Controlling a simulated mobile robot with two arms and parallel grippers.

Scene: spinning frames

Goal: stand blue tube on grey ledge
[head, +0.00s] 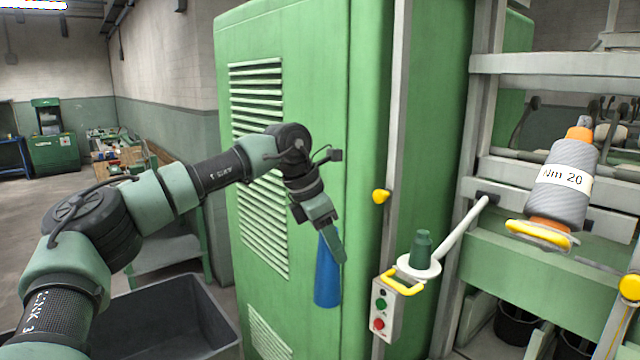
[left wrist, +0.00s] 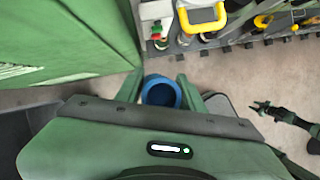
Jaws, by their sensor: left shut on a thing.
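The blue tube (head: 326,278) hangs nearly upright below my left gripper (head: 334,250), in front of the green cabinet. My left gripper is shut on its upper end. In the left wrist view, the tube's round open end (left wrist: 160,93) shows between the two green fingers. A grey horizontal ledge-like beam (head: 560,63) crosses the machine frame at right, with other grey rails below it; I cannot tell which one is the grey ledge. A dark gripper (left wrist: 262,106), apparently my right one, is small at the right of the left wrist view; its jaws are unclear.
The green cabinet (head: 300,60) stands close behind the tube. A white disc (head: 418,267) with a green cone and yellow handle stands right of it. A grey-and-orange yarn package (head: 562,185) sits at the machine. A dark grey bin (head: 215,310) is low at left.

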